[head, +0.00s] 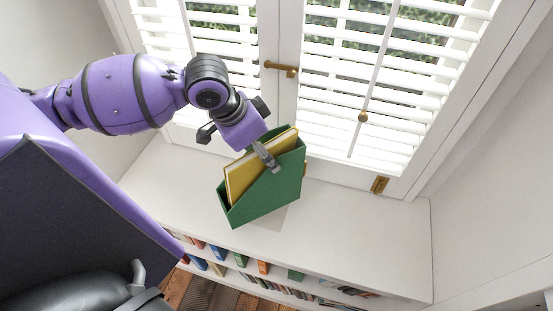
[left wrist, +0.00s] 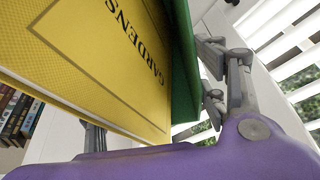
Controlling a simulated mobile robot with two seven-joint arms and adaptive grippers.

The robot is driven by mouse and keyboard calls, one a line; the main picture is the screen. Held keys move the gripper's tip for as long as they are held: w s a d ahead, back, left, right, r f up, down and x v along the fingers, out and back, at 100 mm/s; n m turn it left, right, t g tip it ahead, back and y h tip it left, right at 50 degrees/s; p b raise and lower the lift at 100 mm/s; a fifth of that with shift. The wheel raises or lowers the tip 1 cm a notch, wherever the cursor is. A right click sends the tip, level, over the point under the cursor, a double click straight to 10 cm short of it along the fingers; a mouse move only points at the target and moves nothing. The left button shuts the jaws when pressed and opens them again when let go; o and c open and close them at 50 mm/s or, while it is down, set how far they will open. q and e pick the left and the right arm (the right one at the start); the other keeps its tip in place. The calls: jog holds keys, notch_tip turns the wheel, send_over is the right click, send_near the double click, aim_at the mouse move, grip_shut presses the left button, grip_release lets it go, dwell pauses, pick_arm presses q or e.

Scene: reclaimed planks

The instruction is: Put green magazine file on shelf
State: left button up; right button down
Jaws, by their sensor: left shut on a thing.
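The green magazine file (head: 268,193) is upright and slightly tilted in the head view, over the white top of the low shelf (head: 165,190). A yellow book (head: 240,178) stands in it. My left gripper (head: 266,157) is shut on the file at its upper edge, with one finger against the green side. In the left wrist view, the yellow book (left wrist: 95,60), lettered GARDENS, and the green wall (left wrist: 183,60) lie between the fingers (left wrist: 155,115). I cannot tell whether the file's base touches the shelf top. My right gripper is not seen.
Windows with white slatted blinds (head: 370,75) and brass handles rise behind the shelf top. Books (head: 218,252) fill the compartment below its front edge. The white top is clear to the right (head: 370,235) and left of the file.

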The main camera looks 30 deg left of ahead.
aim_at(271, 192)
pick_arm(q)
jog(key=w+f, duration=0.3)
jog(key=f, duration=0.1)
jog(key=shift+w+d, duration=0.25)
notch_tip(271, 192, down, 3)
jog(key=shift+w+f+b, duration=0.1)
jog(key=shift+f+b, duration=0.1)
jog(key=shift+b, duration=0.15)
jog(key=o, duration=1.9)
jog(key=shift+f, duration=0.1)
jog(key=shift+o, duration=0.2)
